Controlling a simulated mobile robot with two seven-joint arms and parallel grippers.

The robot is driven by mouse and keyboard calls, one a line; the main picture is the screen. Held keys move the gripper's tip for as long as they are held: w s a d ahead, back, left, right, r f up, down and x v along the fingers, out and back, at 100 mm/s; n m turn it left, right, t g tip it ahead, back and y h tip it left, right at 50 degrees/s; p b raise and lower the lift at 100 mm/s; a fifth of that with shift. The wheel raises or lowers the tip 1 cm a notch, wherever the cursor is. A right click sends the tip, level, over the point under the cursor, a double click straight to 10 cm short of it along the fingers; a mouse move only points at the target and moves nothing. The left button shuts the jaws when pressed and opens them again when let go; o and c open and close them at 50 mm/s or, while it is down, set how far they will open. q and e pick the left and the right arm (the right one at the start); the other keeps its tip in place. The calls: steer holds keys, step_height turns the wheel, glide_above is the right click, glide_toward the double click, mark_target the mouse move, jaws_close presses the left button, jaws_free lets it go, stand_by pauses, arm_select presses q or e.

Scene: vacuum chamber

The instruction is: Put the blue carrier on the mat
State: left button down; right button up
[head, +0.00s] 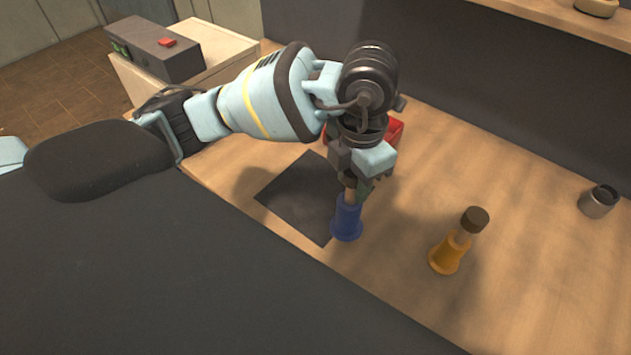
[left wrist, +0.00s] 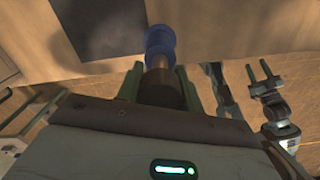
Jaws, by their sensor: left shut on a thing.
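The blue carrier (head: 346,223) is a flared blue piece with a brown top. My left gripper (head: 358,187) is shut on its brown upper part, which shows between the greenish fingers in the left wrist view (left wrist: 162,88). The carrier is about upright at the right edge of the dark square mat (head: 290,196). In the left wrist view the blue part (left wrist: 160,42) appears beside the mat (left wrist: 105,28). I cannot tell whether its base touches the table. My right gripper (left wrist: 260,74) shows in the left wrist view with its fingers apart and nothing between them.
An orange carrier (head: 446,256) with a brown top stands to the right. A red object (head: 393,130) is partly hidden behind my left gripper. A metal cup (head: 599,201) stands at the far right. A dark box with a red button (head: 155,48) sits at the back left.

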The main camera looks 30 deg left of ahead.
arm_select(q)
steer(key=n, duration=0.2)
steer(key=d+n, duration=0.1)
steer(key=n, duration=0.4)
steer(key=shift+w+d+f, duration=0.15)
steer(key=shift+w+f, duration=0.1)
steer(key=shift+w, duration=0.05)
steer(key=n, duration=0.4)
steer(key=shift+w+d+f+n, duration=0.15)
steer(key=shift+d+n, duration=0.15)
steer(key=n, duration=0.3)
steer(key=shift+w+d+f, duration=0.1)
steer(key=shift+d, duration=0.1)
arm_select(e)
steer(key=shift+s+f, duration=0.2)
steer(key=shift+f, duration=0.05)
arm_select(q)
steer(key=shift+d, duration=0.15)
arm_select(e)
steer(key=shift+a, duration=0.15)
